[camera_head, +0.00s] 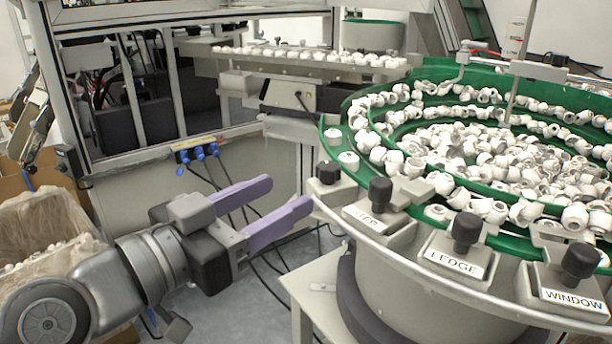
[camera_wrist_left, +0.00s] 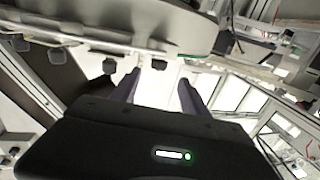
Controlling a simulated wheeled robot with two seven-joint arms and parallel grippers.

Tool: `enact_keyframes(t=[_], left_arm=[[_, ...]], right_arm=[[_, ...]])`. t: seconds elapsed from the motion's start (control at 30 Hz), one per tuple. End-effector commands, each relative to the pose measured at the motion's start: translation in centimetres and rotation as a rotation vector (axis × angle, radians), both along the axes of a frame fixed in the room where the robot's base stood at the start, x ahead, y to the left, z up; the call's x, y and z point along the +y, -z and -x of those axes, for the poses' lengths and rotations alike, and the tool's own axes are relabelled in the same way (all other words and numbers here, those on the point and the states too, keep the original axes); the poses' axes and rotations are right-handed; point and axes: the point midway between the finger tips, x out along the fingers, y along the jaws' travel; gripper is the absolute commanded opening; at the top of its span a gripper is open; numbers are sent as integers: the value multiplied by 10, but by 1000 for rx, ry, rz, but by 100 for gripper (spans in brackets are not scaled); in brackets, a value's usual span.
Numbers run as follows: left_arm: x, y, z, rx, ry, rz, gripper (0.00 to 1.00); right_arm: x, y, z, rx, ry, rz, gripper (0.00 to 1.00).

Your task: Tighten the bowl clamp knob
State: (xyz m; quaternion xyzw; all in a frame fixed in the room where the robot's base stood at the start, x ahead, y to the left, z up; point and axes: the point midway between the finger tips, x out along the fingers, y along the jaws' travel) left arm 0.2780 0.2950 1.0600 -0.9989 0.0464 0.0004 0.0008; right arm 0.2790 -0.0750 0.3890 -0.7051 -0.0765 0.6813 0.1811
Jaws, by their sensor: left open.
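Black clamp knobs stand along the near rim of the green-lined bowl (camera_head: 430,265). One is at the rim's left end (camera_head: 328,172), one is behind a partly hidden label (camera_head: 380,191), one is by the LEDGE label (camera_head: 466,229) and one by the WINDOW label (camera_head: 579,262). I cannot tell which one the task means. My left gripper (camera_head: 291,193) is open and empty, its purple fingers pointing toward the left-end knob and apart from it. In the left wrist view the fingers (camera_wrist_left: 159,78) spread below the bowl, with small dark knobs (camera_wrist_left: 109,66) beyond. My right gripper is out of view.
White caps (camera_head: 490,150) fill the bowl. A feeder track with caps (camera_head: 300,57) runs behind it. A small white table (camera_head: 318,290) stands below the gripper's right side. A lined carton (camera_head: 45,230) is at left. Cables hang from the machine cabinet (camera_head: 240,165).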

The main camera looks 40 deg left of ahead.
Motion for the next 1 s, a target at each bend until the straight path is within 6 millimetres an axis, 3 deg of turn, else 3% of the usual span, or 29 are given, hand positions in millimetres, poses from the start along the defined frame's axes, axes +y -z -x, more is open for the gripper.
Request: enact_keyframes(t=[0.37,0.8,1.0], left_arm=[[-1,-1,-8,1,3,2,53],[-8,-1,-69,3,3,2,53],[-8,-1,-78,1,1,3,53]], right_arm=[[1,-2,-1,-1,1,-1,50],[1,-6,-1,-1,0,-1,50],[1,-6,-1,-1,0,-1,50]])
